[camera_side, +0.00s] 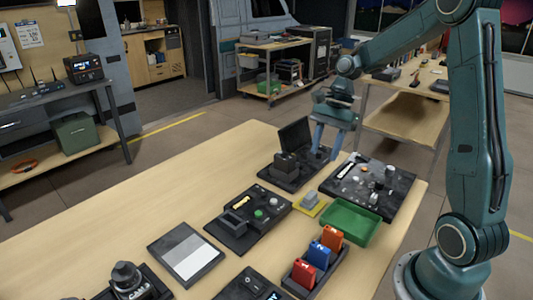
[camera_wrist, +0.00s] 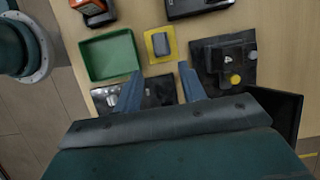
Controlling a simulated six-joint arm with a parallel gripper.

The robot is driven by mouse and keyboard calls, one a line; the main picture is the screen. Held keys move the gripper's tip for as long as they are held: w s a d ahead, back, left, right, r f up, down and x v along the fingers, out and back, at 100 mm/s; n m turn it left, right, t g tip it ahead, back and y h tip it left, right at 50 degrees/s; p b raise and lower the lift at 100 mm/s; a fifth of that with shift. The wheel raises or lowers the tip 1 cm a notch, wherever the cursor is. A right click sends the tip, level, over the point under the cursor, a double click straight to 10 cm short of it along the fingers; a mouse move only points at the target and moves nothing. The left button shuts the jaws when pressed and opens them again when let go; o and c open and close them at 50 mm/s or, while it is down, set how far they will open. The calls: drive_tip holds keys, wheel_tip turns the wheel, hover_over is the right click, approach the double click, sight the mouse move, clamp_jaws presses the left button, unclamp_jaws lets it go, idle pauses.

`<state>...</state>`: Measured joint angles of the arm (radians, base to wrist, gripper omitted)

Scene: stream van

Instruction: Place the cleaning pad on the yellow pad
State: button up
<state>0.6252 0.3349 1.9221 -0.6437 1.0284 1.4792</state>
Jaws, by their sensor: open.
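The yellow pad (camera_side: 323,206) lies flat on the table beside the green tray. A small grey block (camera_side: 311,198), which looks like the cleaning pad, rests on top of it. In the wrist view, the yellow pad (camera_wrist: 150,56) shows as a rim around the grey block (camera_wrist: 161,44). My gripper (camera_side: 327,145) is open and empty, raised above the far part of the table, beyond the yellow pad. In the wrist view, its blue fingers (camera_wrist: 161,86) are spread apart, and the grey block shows past their tips, not between them.
The green tray (camera_side: 331,229) sits right of the yellow pad. A dark mat with small parts (camera_side: 400,190) and a black case with an upright lid (camera_side: 294,134) lie near my gripper. A holder with red, blue and orange items (camera_side: 322,268) stands nearer.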

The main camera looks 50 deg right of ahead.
drive_tip(key=s+a+r+n+t+h, duration=0.2)
drive_tip(key=s+a+r+n, duration=0.3)
drive_tip(key=s+n, duration=0.3)
drive_tip(key=s+a+r+n+t+h, duration=0.2)
drive_tip(key=s+a+r+n, duration=0.3)
drive_tip(key=n, duration=0.5)
drive_tip(key=s+a+t, duration=0.1)
drive_tip(key=s+a, duration=0.1)
drive_tip(key=s, duration=0.1)
drive_tip(key=shift+s+a+t, duration=0.3)
drive_tip(key=shift+a, duration=0.05)
